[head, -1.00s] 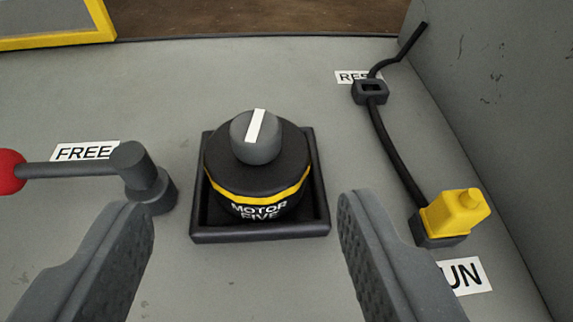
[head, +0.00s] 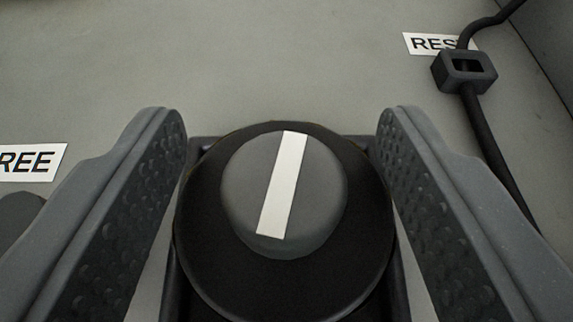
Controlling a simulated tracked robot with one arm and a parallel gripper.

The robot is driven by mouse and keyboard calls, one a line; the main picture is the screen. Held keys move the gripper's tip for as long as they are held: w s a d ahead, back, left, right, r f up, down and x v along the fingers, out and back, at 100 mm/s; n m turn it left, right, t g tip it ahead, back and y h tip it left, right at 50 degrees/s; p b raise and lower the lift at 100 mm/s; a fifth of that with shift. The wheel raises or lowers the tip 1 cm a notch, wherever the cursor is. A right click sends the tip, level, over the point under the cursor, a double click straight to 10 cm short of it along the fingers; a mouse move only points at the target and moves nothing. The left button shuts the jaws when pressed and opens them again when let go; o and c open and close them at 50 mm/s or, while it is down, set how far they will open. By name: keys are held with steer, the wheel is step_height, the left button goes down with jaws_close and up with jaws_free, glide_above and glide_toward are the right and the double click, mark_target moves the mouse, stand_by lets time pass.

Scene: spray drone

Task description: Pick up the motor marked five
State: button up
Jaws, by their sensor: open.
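The motor marked five (head: 215,255) is a round black body with a grey cap on top that carries a white stripe. It sits upright in a dark square tray (head: 172,300). Its lettering and yellow band are out of sight now. My gripper (head: 280,125) is open, with one finger to the left and one to the right of the motor. A narrow gap seems to show between each finger and the motor. The tray is mostly hidden beneath the motor.
A FREE label (head: 32,162) is cut off at the left edge, with part of a dark lever pivot (head: 18,212) below it. At right, a black cable (head: 490,150) runs through a dark clip (head: 464,71) by a partly covered label (head: 428,43). The grey surface behind the motor is clear.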

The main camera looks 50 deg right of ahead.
steer(key=shift+x, duration=1.15)
steer(key=shift+f, duration=0.1)
steer(key=shift+s+a, duration=0.1)
steer(key=c, duration=1)
jaws_close()
steer(key=shift+f, duration=0.1)
